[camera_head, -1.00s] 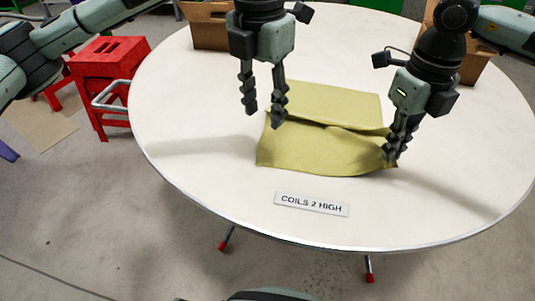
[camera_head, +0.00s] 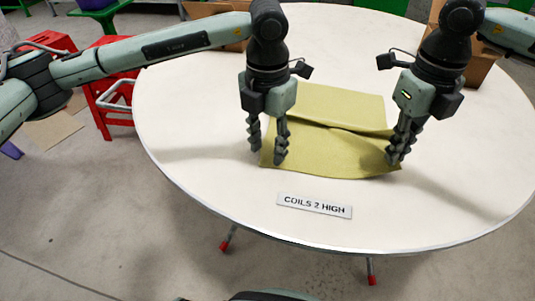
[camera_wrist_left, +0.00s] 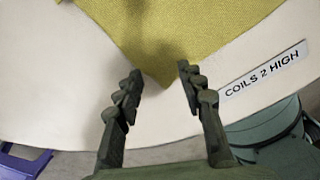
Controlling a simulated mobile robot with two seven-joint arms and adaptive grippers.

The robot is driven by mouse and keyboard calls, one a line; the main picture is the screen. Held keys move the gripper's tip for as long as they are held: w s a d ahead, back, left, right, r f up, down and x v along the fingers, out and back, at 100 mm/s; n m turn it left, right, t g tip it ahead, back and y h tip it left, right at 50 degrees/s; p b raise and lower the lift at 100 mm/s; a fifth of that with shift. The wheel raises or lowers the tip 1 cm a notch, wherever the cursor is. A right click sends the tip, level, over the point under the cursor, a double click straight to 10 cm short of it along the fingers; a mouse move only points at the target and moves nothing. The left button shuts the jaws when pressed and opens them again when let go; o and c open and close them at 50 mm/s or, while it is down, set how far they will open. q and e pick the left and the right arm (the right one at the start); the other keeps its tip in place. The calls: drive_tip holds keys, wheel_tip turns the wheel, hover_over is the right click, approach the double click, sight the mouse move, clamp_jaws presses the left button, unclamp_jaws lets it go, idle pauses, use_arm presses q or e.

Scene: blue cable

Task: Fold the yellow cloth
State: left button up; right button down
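The yellow cloth (camera_head: 335,152) lies on the round white table (camera_head: 190,130), with a raised fold running across its middle. It also shows in the left wrist view (camera_wrist_left: 180,30), where one corner points between my fingers. My left gripper (camera_head: 267,158) is open at the cloth's near left corner, fingers apart on either side of it; the wrist view (camera_wrist_left: 158,80) shows nothing held between them. My right gripper (camera_head: 396,160) has its fingers close together at the cloth's near right corner. It appears shut on that corner; the fingertips partly hide the cloth there.
A label reading "COILS 2 HIGH" (camera_head: 314,206) lies near the table's front edge. Cardboard boxes stand at the back left (camera_head: 212,30) and back right (camera_head: 478,62). A red stool (camera_head: 112,92) stands left of the table. The table left of the cloth is clear.

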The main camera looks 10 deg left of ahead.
use_arm(q)
drive_tip(key=shift+f, duration=0.4)
clamp_jaws()
idle(0.6)
idle(1.4)
drive_tip(key=shift+r, duration=2.55)
